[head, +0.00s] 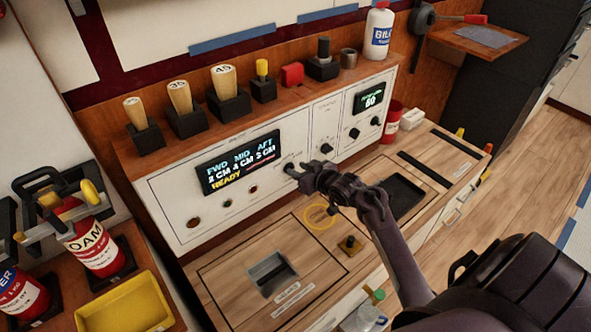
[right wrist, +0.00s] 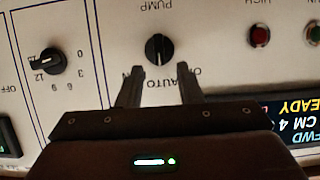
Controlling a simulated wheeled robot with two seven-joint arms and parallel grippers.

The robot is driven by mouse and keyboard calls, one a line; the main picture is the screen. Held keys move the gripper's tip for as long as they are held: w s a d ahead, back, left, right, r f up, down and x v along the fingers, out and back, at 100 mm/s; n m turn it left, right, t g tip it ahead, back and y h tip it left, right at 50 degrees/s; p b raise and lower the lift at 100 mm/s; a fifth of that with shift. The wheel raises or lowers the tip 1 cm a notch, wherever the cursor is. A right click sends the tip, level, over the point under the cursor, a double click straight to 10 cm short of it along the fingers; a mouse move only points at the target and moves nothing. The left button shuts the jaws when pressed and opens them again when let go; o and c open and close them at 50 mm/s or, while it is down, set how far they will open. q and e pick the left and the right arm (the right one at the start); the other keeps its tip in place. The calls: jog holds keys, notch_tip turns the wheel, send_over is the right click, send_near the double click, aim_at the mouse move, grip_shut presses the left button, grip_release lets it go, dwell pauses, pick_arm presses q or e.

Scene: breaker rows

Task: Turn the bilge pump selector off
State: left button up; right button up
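The bilge pump selector is a small black knob (right wrist: 159,48) on the white panel, under the upside-down word PUMP in the right wrist view. A pale mark shows on it and its grip runs roughly up and down the picture; its exact setting is hard to tell. AUTO and partly covered labels lie beside the fingers. My right gripper (right wrist: 158,88) is open, its fingers apart and just short of the knob, with nothing between them. In the head view the right gripper (head: 294,170) is at the panel and hides the knob. My left gripper is not in view.
A dial with numbers (right wrist: 51,61) and red and green lamps (right wrist: 258,36) flank the knob. The panel's display (head: 240,161) reads READY. A wooden counter (head: 225,285) lies below. A fire extinguisher (head: 95,245) and yellow tray (head: 125,305) stand at left.

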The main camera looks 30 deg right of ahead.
jog(key=shift+x, duration=1)
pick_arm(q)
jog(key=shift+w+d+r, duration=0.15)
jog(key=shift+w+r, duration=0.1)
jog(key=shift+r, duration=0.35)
pick_arm(e)
jog(key=shift+c, duration=0.4)
grip_shut()
